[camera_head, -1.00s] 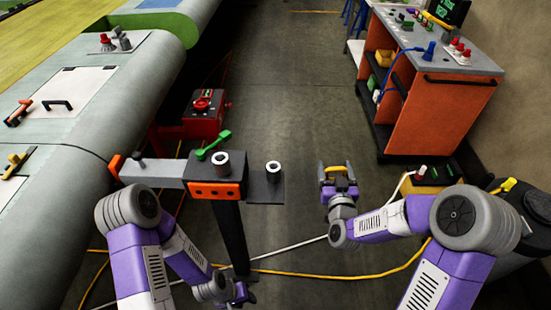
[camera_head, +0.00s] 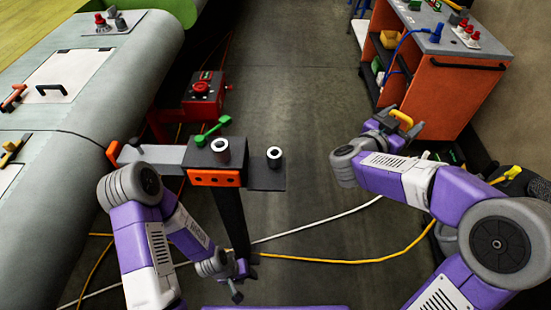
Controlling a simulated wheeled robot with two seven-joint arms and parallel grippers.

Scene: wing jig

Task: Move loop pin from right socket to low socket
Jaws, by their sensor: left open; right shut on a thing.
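My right gripper (camera_head: 394,122) is shut on the loop pin, whose yellow loop (camera_head: 402,118) shows between the jaws. It is held in the air over the floor, right of the jig and in front of the orange cart. Any shank of the pin is hidden. My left gripper (camera_head: 239,283) hangs low near the jig's post, open and empty. The jig stand (camera_head: 215,179) carries a white-rimmed socket (camera_head: 220,150) on its block and another (camera_head: 274,154) on the dark plate at right. I cannot tell which sockets the task names.
The orange cart (camera_head: 437,98) with a grey top stands at the back right. A red box (camera_head: 203,98) stands behind the jig. The large grey wing body (camera_head: 68,165) fills the left. Yellow and white cables (camera_head: 335,262) lie on the floor. The middle floor is clear.

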